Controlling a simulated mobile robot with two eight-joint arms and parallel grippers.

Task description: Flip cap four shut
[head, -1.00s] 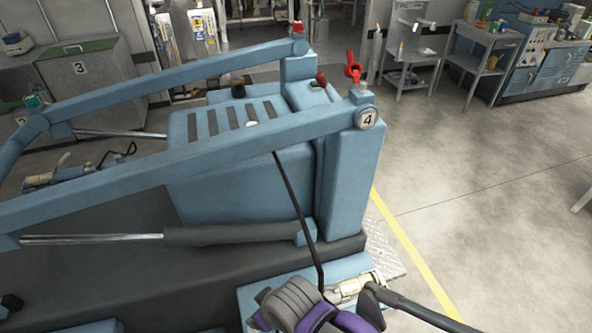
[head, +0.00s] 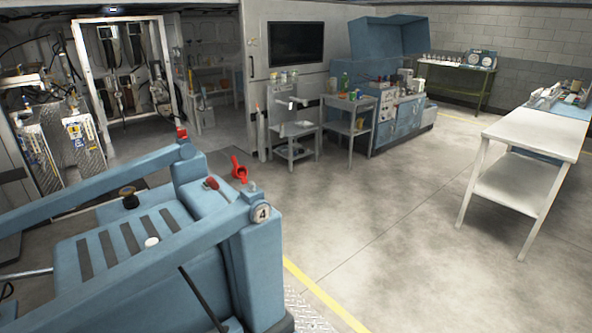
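The round plate marked 4 (head: 261,213) is on the top end of the near blue post (head: 262,265) of the lift. Above it a small grey fitting (head: 249,188) stands on the arm's end. The red cap (head: 239,169) sticks up beside this fitting, tilted up and off its top, so it looks open. Its hinge is too small to make out. Neither of my grippers is in view.
Another red cap (head: 181,133) sits on the far post. A red-handled lever (head: 213,185) and a dark knob (head: 129,197) are on the blue housing. A white table (head: 535,135) stands at right. The floor (head: 390,220) between is clear.

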